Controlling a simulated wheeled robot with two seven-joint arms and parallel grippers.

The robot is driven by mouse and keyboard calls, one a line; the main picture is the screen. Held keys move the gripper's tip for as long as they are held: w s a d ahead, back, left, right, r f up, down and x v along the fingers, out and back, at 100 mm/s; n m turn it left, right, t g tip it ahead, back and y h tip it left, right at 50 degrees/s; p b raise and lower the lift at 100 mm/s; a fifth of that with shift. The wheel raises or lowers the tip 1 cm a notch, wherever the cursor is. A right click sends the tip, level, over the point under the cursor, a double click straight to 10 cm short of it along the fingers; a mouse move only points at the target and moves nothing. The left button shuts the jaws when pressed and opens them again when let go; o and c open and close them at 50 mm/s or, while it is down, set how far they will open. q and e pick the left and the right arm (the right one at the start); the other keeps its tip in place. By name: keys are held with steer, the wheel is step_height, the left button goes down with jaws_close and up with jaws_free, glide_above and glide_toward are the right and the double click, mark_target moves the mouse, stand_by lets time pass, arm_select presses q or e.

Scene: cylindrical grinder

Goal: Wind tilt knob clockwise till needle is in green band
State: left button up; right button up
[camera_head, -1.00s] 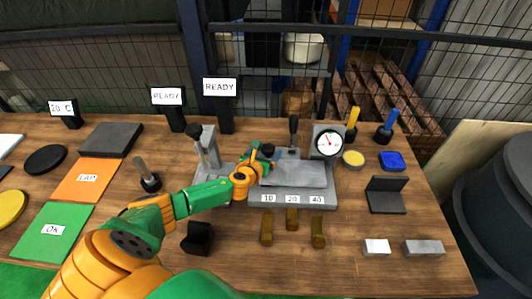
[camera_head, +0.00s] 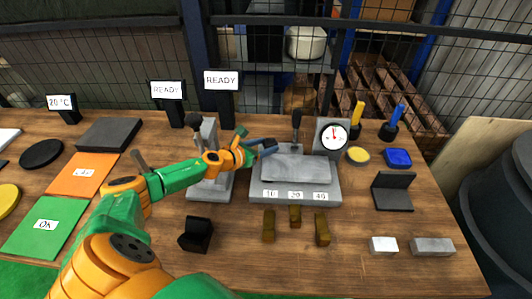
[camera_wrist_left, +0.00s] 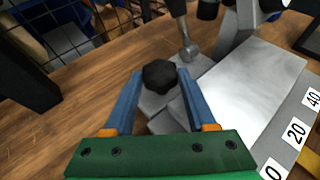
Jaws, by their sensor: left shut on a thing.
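My left gripper (camera_head: 263,147) reaches in from the left to the left end of the grey grinder table (camera_head: 300,197). In the left wrist view, its blue fingers (camera_wrist_left: 157,78) are on either side of a black lobed knob (camera_wrist_left: 160,76) and shut on it. In the head view, the knob is mostly hidden by the gripper. The round white dial (camera_head: 334,137) stands at the back right of the grinder. Its small red needle points about straight up; the green band is too small to make out. My right gripper is not in view.
A grey clamp post (camera_head: 208,135) with a black knob stands left of the gripper, near my forearm. A black lever (camera_head: 296,128) rises behind the grinder table. Several brass pieces (camera_head: 295,216) lie in front. The front right has two small blocks.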

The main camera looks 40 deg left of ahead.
arm_select(q)
steer(key=shift+a+f, duration=0.1)
steer(key=shift+m+h, duration=0.3)
steer(key=shift+h, duration=0.1)
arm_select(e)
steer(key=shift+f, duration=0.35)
arm_select(q)
steer(key=o, duration=1.1)
steer(key=shift+c, duration=0.2)
steer(key=o, duration=0.3)
steer(key=shift+w, duration=0.15)
